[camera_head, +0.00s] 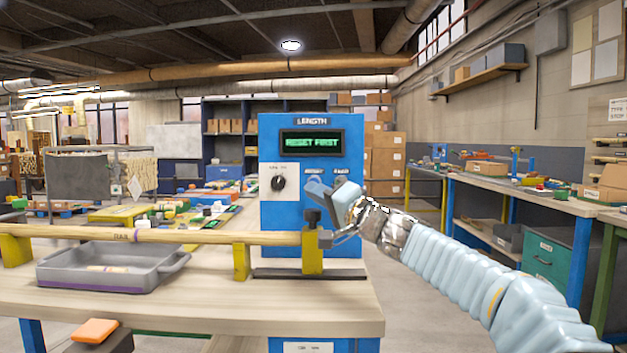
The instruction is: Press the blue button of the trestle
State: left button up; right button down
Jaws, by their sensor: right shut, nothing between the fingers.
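A blue cabinet (283,225) stands behind the near table, with a lit display (312,143) reading "RESET FIRST" under the word "LENGTH". A black knob (279,183) sits on a white plate on its left side. Small labels show on the cabinet just above my right gripper (320,192). My right gripper is shut and empty, in front of the lower right of the panel. It covers the area below the labels. I cannot tell whether the gripper touches the panel. My left gripper is not in view.
A long wooden rod (190,236) lies across yellow supports (242,261), ending at a yellow-and-black stop (312,250). A grey tray (110,268) sits on the wooden table (210,300). An orange-topped dark block (96,331) is at front left. Floor is free on the right.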

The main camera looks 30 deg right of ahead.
jog(key=w+d+p, duration=0.3)
jog(key=w, duration=0.3)
jog(key=shift+d, duration=0.35)
jog(key=shift+w, duration=0.1)
dwell(1.7)
jog(key=shift+w+d, duration=0.2)
